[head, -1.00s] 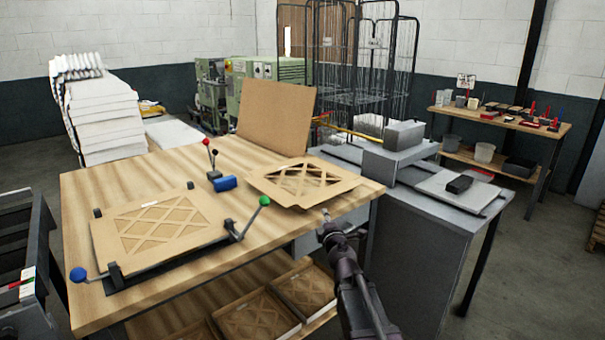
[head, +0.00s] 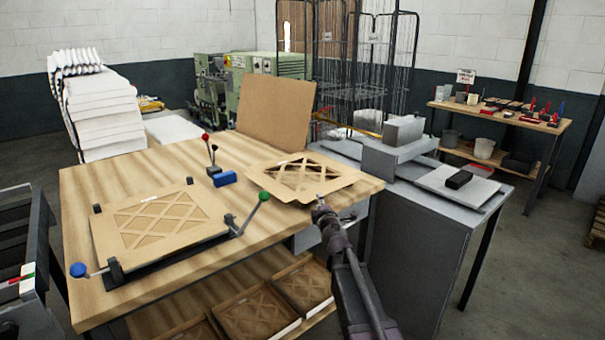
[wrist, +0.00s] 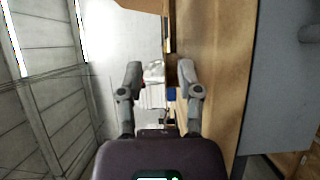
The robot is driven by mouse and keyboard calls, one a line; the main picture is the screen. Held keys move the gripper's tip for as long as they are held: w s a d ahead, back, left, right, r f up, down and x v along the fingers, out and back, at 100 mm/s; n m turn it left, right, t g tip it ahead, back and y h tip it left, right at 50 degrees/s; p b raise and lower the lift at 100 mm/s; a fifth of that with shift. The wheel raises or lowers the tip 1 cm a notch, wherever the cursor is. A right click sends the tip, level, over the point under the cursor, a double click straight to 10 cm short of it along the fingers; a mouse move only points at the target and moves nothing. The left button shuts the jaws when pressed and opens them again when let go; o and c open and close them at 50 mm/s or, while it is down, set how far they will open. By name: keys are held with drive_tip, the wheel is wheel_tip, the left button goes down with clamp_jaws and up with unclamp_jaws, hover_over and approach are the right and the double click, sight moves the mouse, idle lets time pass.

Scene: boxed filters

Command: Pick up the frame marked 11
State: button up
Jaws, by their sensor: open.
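Two cardboard frames with diamond lattices lie on the wooden table (head: 185,285). One frame (head: 165,222) sits in a black clamp fixture at the left. The other frame (head: 258,177) lies at the right corner, its front edge near or past the table edge. I cannot read the number 11 on either one. My gripper (head: 321,206) is open and appears empty, just in front of the right frame's near edge. In the head view I cannot tell whether it touches. In the wrist view the two fingers (wrist: 160,82) are spread apart, with nothing visibly clasped.
More lattice frames (head: 252,316) lie on the shelf below. A brown board (head: 274,113) stands behind the right frame. A blue block (head: 224,179) and upright levers stand on the tabletop. A grey machine bench (head: 425,225) is close at the right of my arm.

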sight(314, 191)
drive_tip(key=shift+w+a, duration=0.1)
drive_tip(key=shift+w, duration=0.8)
drive_tip(key=shift+w+a+f, duration=0.1)
drive_tip(key=shift+w+a, duration=0.05)
drive_tip(key=shift+w, duration=1.2)
drive_tip(key=shift+w+a+f, duration=0.1)
drive_tip(key=shift+w, duration=1.2)
clamp_jaws()
